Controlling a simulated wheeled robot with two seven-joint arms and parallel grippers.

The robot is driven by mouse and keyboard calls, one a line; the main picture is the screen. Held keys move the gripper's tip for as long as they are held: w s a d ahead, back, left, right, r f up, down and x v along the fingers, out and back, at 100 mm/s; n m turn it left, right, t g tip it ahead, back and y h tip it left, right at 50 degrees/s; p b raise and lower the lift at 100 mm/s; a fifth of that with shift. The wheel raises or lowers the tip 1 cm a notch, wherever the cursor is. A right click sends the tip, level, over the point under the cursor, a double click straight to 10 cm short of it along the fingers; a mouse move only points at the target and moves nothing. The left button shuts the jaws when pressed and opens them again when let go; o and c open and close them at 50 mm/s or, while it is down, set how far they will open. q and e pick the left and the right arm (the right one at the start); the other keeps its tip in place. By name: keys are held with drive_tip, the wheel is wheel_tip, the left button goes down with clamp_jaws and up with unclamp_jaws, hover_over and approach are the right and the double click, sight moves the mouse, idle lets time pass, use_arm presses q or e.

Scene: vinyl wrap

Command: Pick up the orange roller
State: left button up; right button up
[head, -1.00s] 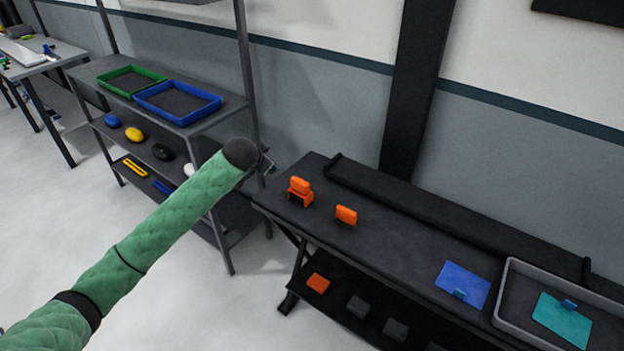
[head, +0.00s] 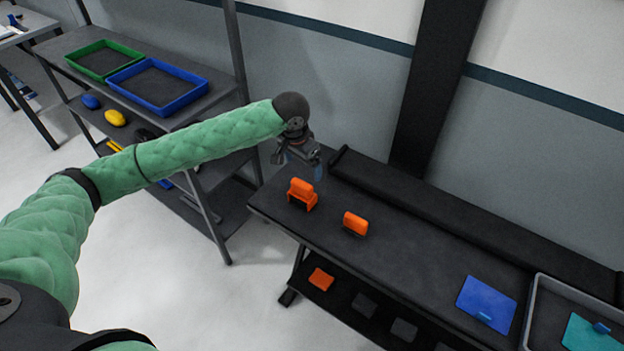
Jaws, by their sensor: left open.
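Two orange pieces stand on the black table. The left orange piece (head: 302,189) is a rounded block on a legged orange stand. The right orange piece (head: 355,222) is a smaller rounded block. I cannot tell for sure which of them is the roller. My left gripper (head: 300,163) points down above the table's far left part, behind and above the left orange piece. It is open, with nothing seen between its fingers, and apart from both pieces. My right gripper is out of view.
The black table (head: 420,262) has a raised dark bar (head: 440,212) along its back. A blue sheet (head: 486,303) and a grey tray (head: 531,312) lie to the right. A shelf unit at left holds a green tray (head: 103,60) and a blue tray (head: 158,86).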

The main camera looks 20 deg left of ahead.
sight(302, 183)
use_arm(q)
drive_tip(key=shift+s+a+f+n+g, duration=0.2)
drive_tip(key=shift+s+a+n+g, duration=0.1)
drive_tip(key=shift+s+n, duration=0.1)
drive_tip(key=shift+s+r+n, duration=0.35)
drive_tip(key=shift+s+n, duration=0.05)
drive_tip(key=shift+s, duration=0.1)
drive_tip(key=shift+w+f+p, duration=0.2)
drive_tip(key=shift+f, duration=0.45)
drive_tip(key=shift+w+f+p, duration=0.2)
drive_tip(key=shift+f, duration=0.65)
drive_tip(key=shift+s+f, duration=0.1)
drive_tip(key=f, duration=0.1)
drive_tip(key=f+p, duration=0.2)
drive_tip(key=shift+s+d+f, duration=0.1)
drive_tip(key=shift+d+f, duration=0.1)
drive_tip(key=shift+d, duration=0.1)
drive_tip(key=shift+f+p, duration=0.3)
drive_tip(key=shift+f, duration=0.4)
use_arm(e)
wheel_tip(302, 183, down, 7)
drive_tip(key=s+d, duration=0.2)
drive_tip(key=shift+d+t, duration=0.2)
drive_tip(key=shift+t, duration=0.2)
use_arm(q)
drive_tip(key=c, duration=1.1)
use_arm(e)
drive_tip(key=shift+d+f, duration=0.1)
